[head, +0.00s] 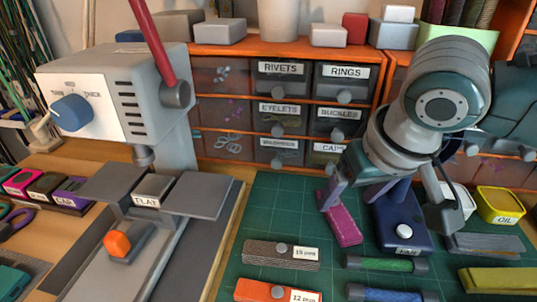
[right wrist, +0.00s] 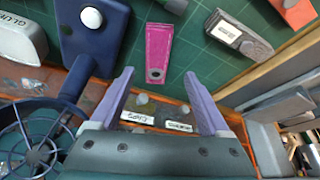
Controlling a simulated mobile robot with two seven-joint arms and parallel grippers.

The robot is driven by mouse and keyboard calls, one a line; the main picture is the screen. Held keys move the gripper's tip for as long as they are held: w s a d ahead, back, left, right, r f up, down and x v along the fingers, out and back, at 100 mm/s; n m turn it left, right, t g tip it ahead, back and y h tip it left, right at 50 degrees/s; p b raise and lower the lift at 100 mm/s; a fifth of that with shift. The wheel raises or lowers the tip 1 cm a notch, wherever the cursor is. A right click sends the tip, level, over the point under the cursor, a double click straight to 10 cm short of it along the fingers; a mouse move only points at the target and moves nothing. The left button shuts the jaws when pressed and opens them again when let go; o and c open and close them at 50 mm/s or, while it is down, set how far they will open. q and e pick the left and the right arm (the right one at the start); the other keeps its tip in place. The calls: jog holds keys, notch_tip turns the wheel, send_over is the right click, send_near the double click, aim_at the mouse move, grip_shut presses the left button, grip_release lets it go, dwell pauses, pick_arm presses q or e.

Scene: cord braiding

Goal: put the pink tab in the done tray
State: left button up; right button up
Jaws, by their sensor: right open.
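The pink tab (head: 342,222) lies flat on the green cutting mat. It has a small hole at one end and also shows in the right wrist view (right wrist: 158,45). My right gripper (head: 350,199) is open and empty, its two lilac fingers reaching down near the tab's far end. In the right wrist view the tab's holed end lies just ahead of the gap between the fingertips (right wrist: 158,78), with no visible contact. My left gripper is not in view. I cannot make out a tray marked done.
A dark blue case with a white knob (head: 403,231) stands close right of the tab. Grey (head: 282,252) and orange (head: 277,291) labelled bars lie nearer. A drawer cabinet (head: 283,110) stands behind the mat, a grey press (head: 140,90) left. Mat between tab and press is clear.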

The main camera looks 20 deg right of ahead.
aim_at(339, 213)
jog(key=b+x, duration=0.1)
jog(key=x, duration=0.1)
jog(key=b+x, duration=0.1)
jog(key=x, duration=0.2)
jog(key=shift+s+d+f, duration=0.1)
jog(key=shift+d+f, duration=0.1)
jog(key=shift+c, duration=0.3)
jog(key=c, duration=0.3)
grip_shut()
